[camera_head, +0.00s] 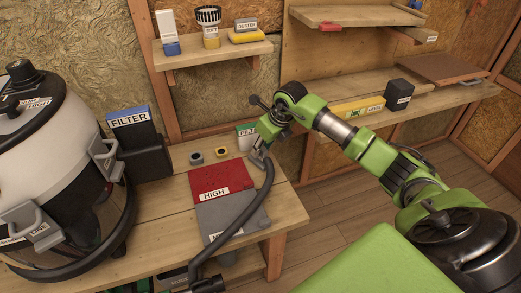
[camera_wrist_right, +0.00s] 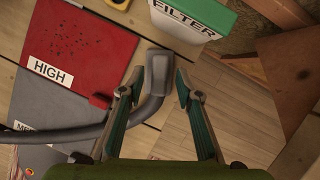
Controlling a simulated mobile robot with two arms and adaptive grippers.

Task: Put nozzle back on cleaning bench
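The nozzle (camera_wrist_right: 163,72) is a dark grey piece at the end of the grey hose (camera_head: 254,205). The hose slopes from there down past the bench's front edge. My left gripper is not in view.
A red cloth marked HIGH (camera_head: 220,178) and a grey cloth (camera_head: 228,212) lie on the bench. A filter box (camera_head: 247,137) stands behind them, close to the gripper. A large vacuum (camera_head: 50,150) fills the left. Wall shelves (camera_head: 213,50) hang behind.

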